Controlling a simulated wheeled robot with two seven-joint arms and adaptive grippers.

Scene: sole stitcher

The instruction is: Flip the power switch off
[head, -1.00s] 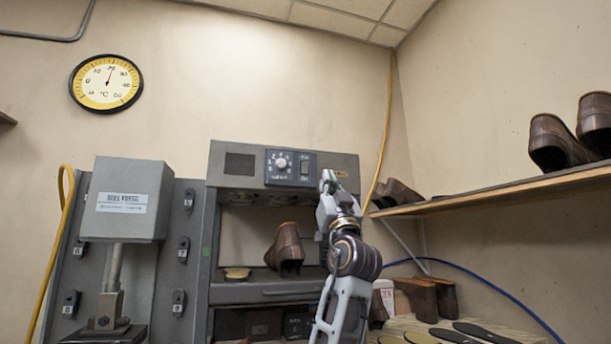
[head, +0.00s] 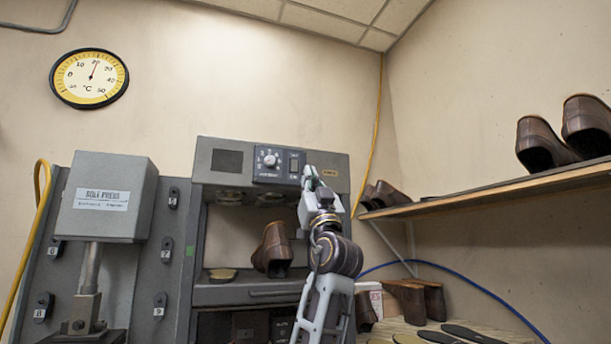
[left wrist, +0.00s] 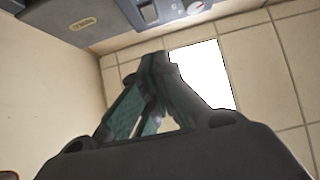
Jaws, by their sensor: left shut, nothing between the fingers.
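The power switch (head: 294,162) is a small dark rocker on the right side of the control panel, beside a round dial (head: 269,160). The panel is on the upper front of the grey machine (head: 225,180). My left gripper (head: 309,172) is shut and empty, with its tip just right of and slightly below the switch. In the left wrist view the shut fingertips (left wrist: 158,58) point toward the panel, and the switch (left wrist: 148,12) shows at the top edge, apart from them in the picture. Whether the tip touches the panel cannot be told. My right gripper is not in view.
A shoe (head: 273,250) sits in the machine's opening below the panel. A sole press (head: 105,195) stands at left. A wooden shelf (head: 480,203) with shoes juts out at right. Wall space above the machine is clear.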

